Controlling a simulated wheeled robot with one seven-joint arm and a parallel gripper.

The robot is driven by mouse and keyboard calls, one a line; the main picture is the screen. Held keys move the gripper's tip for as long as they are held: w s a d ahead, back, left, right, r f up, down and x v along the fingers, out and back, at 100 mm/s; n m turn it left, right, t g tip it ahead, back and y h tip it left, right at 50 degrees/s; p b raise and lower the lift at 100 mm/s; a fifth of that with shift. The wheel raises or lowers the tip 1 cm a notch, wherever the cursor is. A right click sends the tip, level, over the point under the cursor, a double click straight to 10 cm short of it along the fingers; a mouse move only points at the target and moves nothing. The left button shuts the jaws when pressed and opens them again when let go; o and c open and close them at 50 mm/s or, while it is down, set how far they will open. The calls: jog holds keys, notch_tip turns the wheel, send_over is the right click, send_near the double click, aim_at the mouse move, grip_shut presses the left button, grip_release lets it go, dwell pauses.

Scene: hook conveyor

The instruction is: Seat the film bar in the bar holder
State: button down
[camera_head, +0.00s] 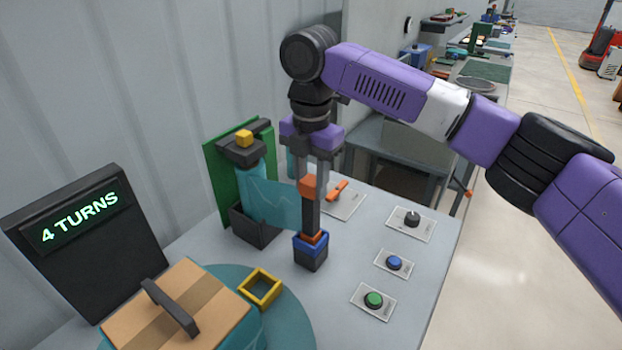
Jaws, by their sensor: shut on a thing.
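My gripper (313,168) points straight down and is shut on the upright film bar (311,212), at its orange upper part. The bar is dark grey, with another orange band near its lower end. The bar holder (311,260), a small dark block with a blue rim, stands on the table directly below. The bar's lower end is at the holder's mouth; I cannot tell how deep it sits. Translucent teal film (272,203) stretches from the film roll (250,182) on the left to the bar.
A green-backed roll stand (225,180) is left of the bar. A taped box (175,305) and yellow square frame (261,287) are on the teal turntable (290,325). A "4 TURNS" display (80,222) stands left. Blue (393,263) and green (374,299) buttons and a black knob (412,218) are right.

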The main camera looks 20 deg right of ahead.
jog(key=shift+f, duration=0.2)
jog(key=c, duration=0.9)
grip_release()
jog(key=shift+r, duration=0.1)
